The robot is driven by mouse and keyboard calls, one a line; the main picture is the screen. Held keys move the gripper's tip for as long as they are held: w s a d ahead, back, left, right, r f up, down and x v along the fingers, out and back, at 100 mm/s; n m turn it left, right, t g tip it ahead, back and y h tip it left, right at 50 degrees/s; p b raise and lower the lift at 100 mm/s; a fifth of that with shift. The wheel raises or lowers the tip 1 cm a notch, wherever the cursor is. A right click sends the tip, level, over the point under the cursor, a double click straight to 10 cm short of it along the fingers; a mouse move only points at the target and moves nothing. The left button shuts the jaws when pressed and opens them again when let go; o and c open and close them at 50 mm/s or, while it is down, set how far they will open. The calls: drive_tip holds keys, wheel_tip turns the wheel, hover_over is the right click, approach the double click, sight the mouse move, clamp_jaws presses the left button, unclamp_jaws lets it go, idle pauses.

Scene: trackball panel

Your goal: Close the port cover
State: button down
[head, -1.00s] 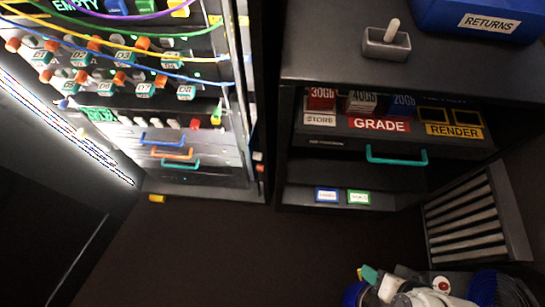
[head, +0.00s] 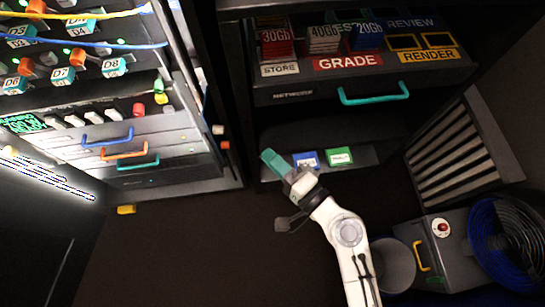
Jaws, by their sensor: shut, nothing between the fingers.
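I cannot make out a port cover for certain in the head view. My gripper (head: 273,161) has teal fingers that are shut and empty. It is raised on my white arm in the middle of the picture, just left of a blue label (head: 306,159) and a green label (head: 339,156) on the cabinet's low ledge. I cannot tell whether it touches the ledge.
At left stands a rack with cables, knobs and blue, orange and teal handles (head: 138,163). The dark cabinet has a teal drawer handle (head: 373,95). At lower right are a grey box (head: 452,236) with a red button, a blue coil (head: 503,243) and a slatted vent (head: 459,158).

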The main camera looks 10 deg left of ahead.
sight(222, 130)
drive_tip(key=w+a+p, duration=0.1)
drive_tip(key=w+a, duration=0.3)
drive_tip(key=a, duration=0.5)
drive_tip(key=shift+a+p, duration=0.2)
drive_tip(key=shift+p, duration=0.1)
